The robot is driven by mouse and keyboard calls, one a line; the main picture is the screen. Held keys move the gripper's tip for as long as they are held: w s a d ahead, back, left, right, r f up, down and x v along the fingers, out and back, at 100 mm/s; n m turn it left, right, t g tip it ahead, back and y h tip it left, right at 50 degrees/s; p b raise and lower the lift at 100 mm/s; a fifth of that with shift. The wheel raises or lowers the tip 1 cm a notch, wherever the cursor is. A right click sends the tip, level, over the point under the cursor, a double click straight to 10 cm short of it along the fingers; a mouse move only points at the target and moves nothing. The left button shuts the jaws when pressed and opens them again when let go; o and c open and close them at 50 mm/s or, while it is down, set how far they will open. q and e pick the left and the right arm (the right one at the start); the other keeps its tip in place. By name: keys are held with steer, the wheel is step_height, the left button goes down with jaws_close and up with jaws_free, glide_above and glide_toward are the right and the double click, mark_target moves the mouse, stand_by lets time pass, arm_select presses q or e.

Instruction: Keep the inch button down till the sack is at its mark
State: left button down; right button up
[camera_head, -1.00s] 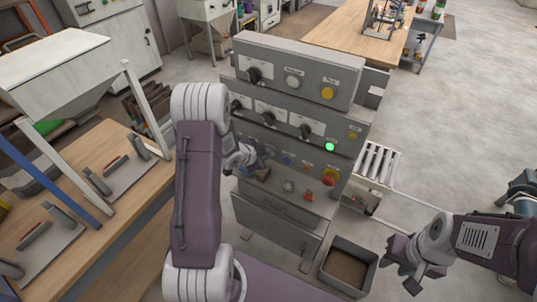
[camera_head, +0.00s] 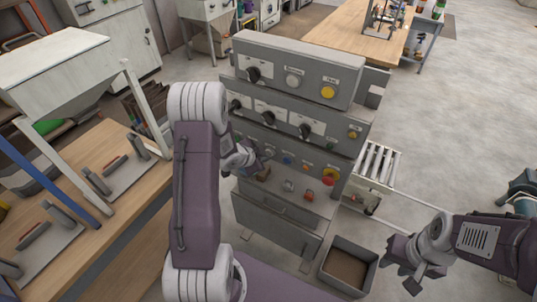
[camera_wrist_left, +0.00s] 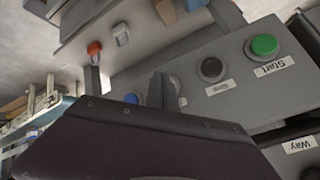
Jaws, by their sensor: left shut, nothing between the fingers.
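My left gripper (camera_head: 262,163) is at the lower row of the grey control panel (camera_head: 292,128). It is shut and empty. In the left wrist view its dark body hides part of the panel. A blue button (camera_wrist_left: 131,98) shows beside the fingers, with a black button (camera_wrist_left: 211,69) and a green button (camera_wrist_left: 264,45) marked Start to the right. I cannot tell which is the inch button, or whether a fingertip touches one. No sack or mark can be made out for certain; a green patch (camera_head: 46,127) shows under the white hopper. My right gripper (camera_head: 400,276) is open and empty.
A wooden bench (camera_head: 108,190) with clamp-like fixtures stands at left. A grey bin (camera_head: 370,262) sits on the floor by the panel's front. A roller conveyor (camera_head: 378,163) is behind it to the right.

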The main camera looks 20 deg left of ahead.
arm_select(q)
steer(key=shift+s, duration=0.45)
steer(key=shift+s+a+b, duration=0.15)
steer(key=shift+s+b, duration=0.15)
steer(key=shift+s, duration=0.95)
steer(key=shift+s+a+b, duration=0.1)
steer(key=shift+s+b, duration=0.15)
steer(key=shift+s, duration=1)
